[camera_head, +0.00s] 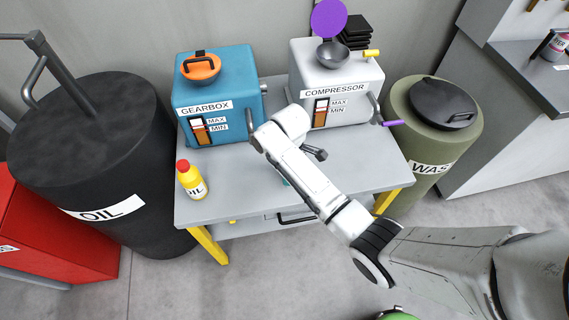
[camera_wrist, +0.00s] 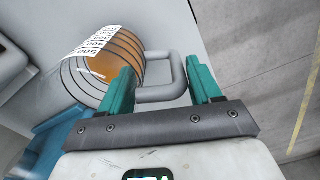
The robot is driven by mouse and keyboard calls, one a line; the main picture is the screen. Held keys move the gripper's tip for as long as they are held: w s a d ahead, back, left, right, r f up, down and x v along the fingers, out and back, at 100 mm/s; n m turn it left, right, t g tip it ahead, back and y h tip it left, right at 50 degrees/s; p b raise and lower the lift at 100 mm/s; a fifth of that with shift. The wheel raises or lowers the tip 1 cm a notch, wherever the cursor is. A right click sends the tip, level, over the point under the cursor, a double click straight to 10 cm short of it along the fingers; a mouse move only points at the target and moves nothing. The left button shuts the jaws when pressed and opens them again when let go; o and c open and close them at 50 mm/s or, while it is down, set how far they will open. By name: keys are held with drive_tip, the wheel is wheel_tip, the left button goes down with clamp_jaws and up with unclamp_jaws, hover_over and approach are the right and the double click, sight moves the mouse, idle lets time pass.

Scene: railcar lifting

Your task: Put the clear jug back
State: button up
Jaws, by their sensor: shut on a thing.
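The clear jug (camera_wrist: 110,66) shows at the upper left of the wrist view. It has dark rings, a white scale label and amber liquid inside. Its grey loop handle (camera_wrist: 172,91) points toward my gripper (camera_wrist: 162,72). My gripper's two teal fingers are shut on the handle, one at each side. In the head view my arm hides the jug and most of the gripper, above the middle of the grey table (camera_head: 245,180). I cannot tell whether the jug touches the table.
The blue gearbox (camera_head: 218,88) and the white compressor (camera_head: 347,85) stand at the table's back. A yellow oil bottle (camera_head: 191,181) stands at the front left. A black oil drum (camera_head: 95,160) is left of the table, a green waste drum (camera_head: 430,135) right. The front-left tabletop is mostly clear.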

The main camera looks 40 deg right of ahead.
drive_tip(key=shift+w+d+f+b, duration=0.1)
drive_tip(key=shift+f+b, duration=0.2)
drive_tip(key=shift+b, duration=0.2)
drive_tip(key=shift+w+d, duration=0.1)
drive_tip(key=shift+f, duration=0.15)
drive_tip(key=o, duration=1.3)
